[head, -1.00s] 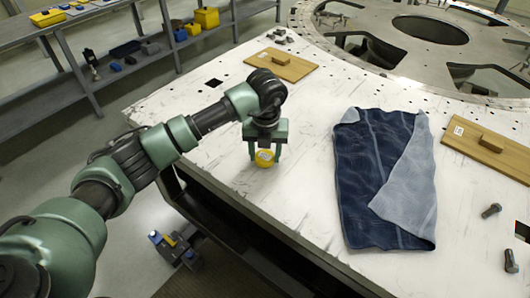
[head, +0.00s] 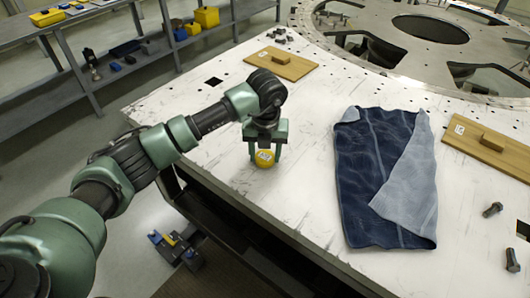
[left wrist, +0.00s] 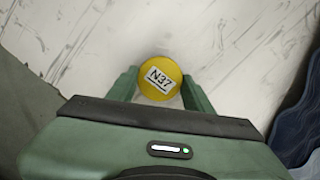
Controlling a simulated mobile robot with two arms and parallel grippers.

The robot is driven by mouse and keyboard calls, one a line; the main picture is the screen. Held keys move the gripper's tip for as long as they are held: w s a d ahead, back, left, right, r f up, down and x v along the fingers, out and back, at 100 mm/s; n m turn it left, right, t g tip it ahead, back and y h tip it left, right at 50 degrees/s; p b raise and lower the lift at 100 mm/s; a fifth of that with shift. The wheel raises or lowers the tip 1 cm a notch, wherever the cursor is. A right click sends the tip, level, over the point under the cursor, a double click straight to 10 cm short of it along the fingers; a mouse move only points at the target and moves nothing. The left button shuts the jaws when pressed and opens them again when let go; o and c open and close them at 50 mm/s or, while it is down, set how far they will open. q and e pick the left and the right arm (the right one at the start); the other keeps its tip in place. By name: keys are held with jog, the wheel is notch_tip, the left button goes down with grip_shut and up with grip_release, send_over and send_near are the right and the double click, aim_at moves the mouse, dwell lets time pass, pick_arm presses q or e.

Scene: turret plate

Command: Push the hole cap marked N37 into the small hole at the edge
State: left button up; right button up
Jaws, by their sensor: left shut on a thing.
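The yellow round hole cap (head: 264,158) carries a white label; in the left wrist view the cap (left wrist: 160,78) reads N37. My left gripper (head: 265,155) is shut on it, with one green finger on each side, close above or at the white plate near its left edge. I cannot tell whether the cap touches the plate. The small hole under it is not visible; cap and gripper may hide it. A square dark hole (head: 213,82) shows farther back near the plate's left edge. My right gripper is not in view.
A folded dark blue cloth (head: 362,185) lies right of the gripper. Wooden boards with handles lie at the back (head: 272,60) and right (head: 500,160). Bolts (head: 492,210) lie at the right. The plate (head: 295,205) between gripper and cloth is clear.

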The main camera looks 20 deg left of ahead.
pick_arm(q)
jog(key=shift+f+b, duration=0.3)
jog(key=shift+f, duration=0.05)
jog(key=o, duration=1.4)
jog(key=shift+o, duration=0.2)
jog(key=r, duration=0.2)
jog(key=r+b, duration=0.1)
jog(key=r, duration=0.1)
jog(key=r+b, duration=0.1)
jog(key=r, duration=0.2)
jog(key=shift+s+d, duration=0.15)
jog(key=shift+s, duration=0.25)
jog(key=shift+r, duration=0.45)
jog(key=shift+s, duration=0.15)
